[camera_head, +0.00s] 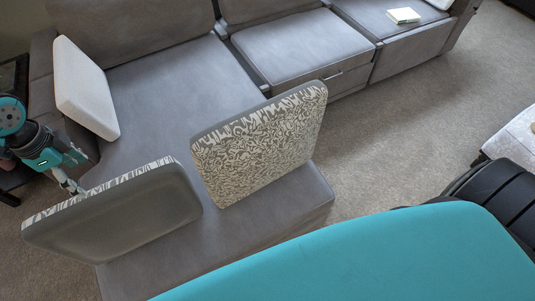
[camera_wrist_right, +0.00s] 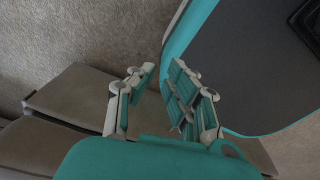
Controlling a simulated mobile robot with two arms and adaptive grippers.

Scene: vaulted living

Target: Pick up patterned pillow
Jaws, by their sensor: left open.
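A patterned pillow (camera_head: 262,145) with a grey and cream leafy face stands tilted on the near part of the grey sofa. A second pillow (camera_head: 115,215) leans to its left, its plain grey side toward me and a patterned strip along its top edge. My left gripper (camera_head: 72,186) is open by that second pillow's far top edge; its fingertips are small and partly hidden, so I cannot tell whether they touch it. My right gripper (camera_wrist_right: 163,70) is open in the right wrist view, with nothing between its fingers.
A white pillow (camera_head: 85,88) leans at the sofa's left end. The grey sofa (camera_head: 300,48) runs to the upper right, with a small book (camera_head: 403,15) on it. Carpet (camera_head: 415,115) is clear in front. A light-topped piece of furniture (camera_head: 515,140) stands at the right edge.

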